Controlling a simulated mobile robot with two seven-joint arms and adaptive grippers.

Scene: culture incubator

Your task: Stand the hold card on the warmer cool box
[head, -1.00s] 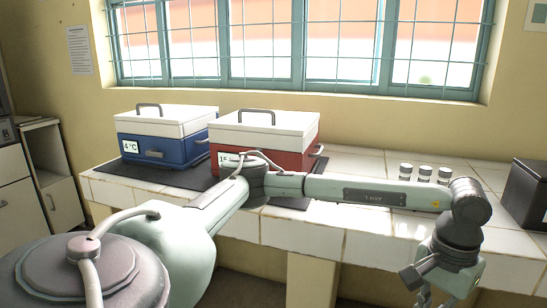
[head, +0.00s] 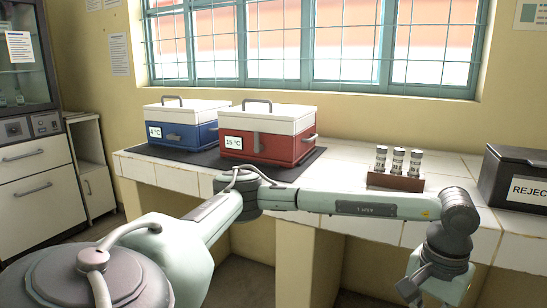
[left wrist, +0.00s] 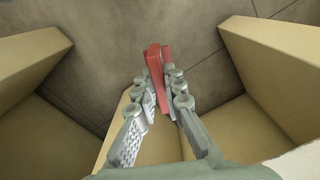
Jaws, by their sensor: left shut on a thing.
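The warmer cool box is the red one with a white lid (head: 268,146), labelled 15 °C, on the tiled counter. The blue cool box (head: 187,127), with a colder label that is small and hard to read, stands to its left. My left gripper (head: 408,290) hangs low at the lower right, in front of the counter and well away from the boxes. In the left wrist view it is shut on a thin red, folded-looking piece, apparently the hold card (left wrist: 155,72). The card's face and any writing cannot be seen. My right gripper is not in view.
Both boxes stand on a dark mat (head: 300,166). A brown rack with 3 vials (head: 396,181) stands to the right, and a black box marked REJECT (head: 512,180) is at the far right. White tiles between mat and rack are clear. My left arm crosses before the counter.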

